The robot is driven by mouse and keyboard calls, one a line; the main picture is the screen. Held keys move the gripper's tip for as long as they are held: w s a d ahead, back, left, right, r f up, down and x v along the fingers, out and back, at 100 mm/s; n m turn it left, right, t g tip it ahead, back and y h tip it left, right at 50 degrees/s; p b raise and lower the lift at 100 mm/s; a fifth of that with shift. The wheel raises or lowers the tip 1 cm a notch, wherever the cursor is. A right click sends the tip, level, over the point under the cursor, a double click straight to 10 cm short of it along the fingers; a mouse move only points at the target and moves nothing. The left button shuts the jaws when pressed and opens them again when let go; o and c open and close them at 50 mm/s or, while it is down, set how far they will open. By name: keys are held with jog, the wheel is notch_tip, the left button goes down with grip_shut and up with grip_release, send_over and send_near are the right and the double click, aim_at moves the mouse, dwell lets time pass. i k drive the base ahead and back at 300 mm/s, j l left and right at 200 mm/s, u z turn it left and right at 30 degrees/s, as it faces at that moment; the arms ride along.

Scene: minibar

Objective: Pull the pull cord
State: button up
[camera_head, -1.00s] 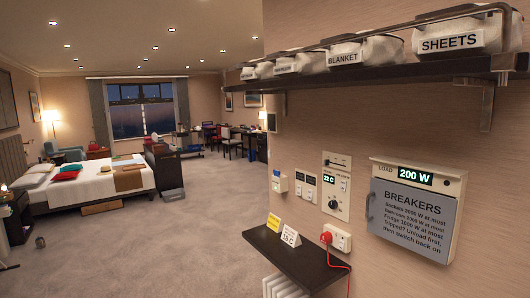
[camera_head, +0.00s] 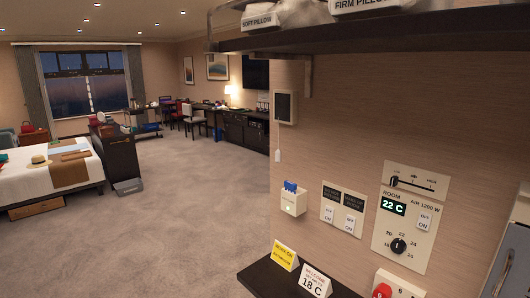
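A small white tag-shaped piece (camera_head: 277,155) hangs below a dark-faced wall box (camera_head: 285,107) near the left end of the right-hand wall. It may be the pull cord's handle; the cord itself is too thin to make out. My gripper does not show in this view, so its distance from the hanging piece cannot be told.
A dark shelf (camera_head: 390,32) with labelled bundles juts out above. A lower dark ledge (camera_head: 262,282) holds two small cards. Wall switches (camera_head: 343,210), a card holder (camera_head: 293,200) and a room control panel (camera_head: 409,218) are at right. Open carpet (camera_head: 200,190) lies at left.

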aim_at(277, 153)
jog(key=i+j+z, duration=0.25)
jog(key=i+j, duration=1.45)
jog(key=i, duration=0.25)
jog(key=i+j+z, duration=0.1)
jog(key=i, duration=0.45)
jog(key=j, duration=0.1)
